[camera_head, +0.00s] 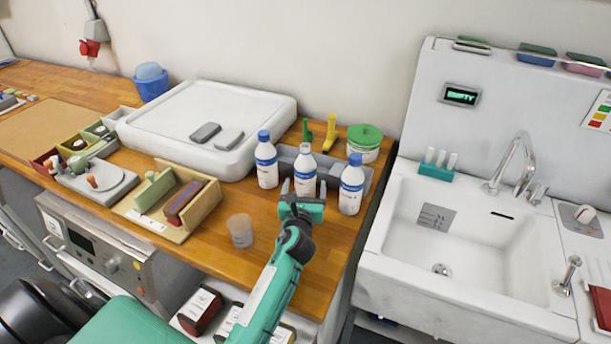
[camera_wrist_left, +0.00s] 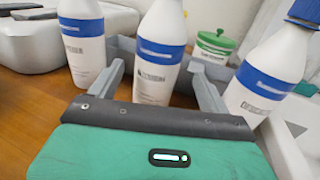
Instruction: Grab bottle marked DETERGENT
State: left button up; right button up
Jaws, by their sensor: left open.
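Three white bottles with blue label bands stand in a row on the wooden counter: a left one (camera_head: 267,165), a middle one (camera_head: 305,168) and a right one (camera_head: 351,190). In the left wrist view, the right bottle's label (camera_wrist_left: 265,88) seems to start with "DE"; the rest is too blurred to read surely. The middle bottle's label (camera_wrist_left: 158,60) and the left bottle's label (camera_wrist_left: 84,45) are also unclear. My left gripper (camera_head: 302,192) is open, its fingers pointing at the middle bottle, which shows between the fingertips in the wrist view. My right gripper is not in view.
A grey bin (camera_head: 331,166) stands behind the bottles, with a green-lidded tub (camera_head: 364,142) beyond. A clear cup (camera_head: 240,231) stands left of my left gripper. A wooden caddy (camera_head: 205,205) is farther left. The sink (camera_head: 470,240) lies right of the counter edge.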

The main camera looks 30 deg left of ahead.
pick_arm(q)
jog(key=shift+x, duration=0.85)
jog(key=shift+w+a+r, duration=0.1)
jog(key=shift+w+a, duration=0.15)
jog(key=shift+w, duration=0.15)
jog(key=p+x, duration=0.1)
jog(key=x, duration=0.3)
jog(key=shift+w+a, duration=0.1)
jog(key=shift+w, duration=0.05)
jog(key=c, duration=1.3)
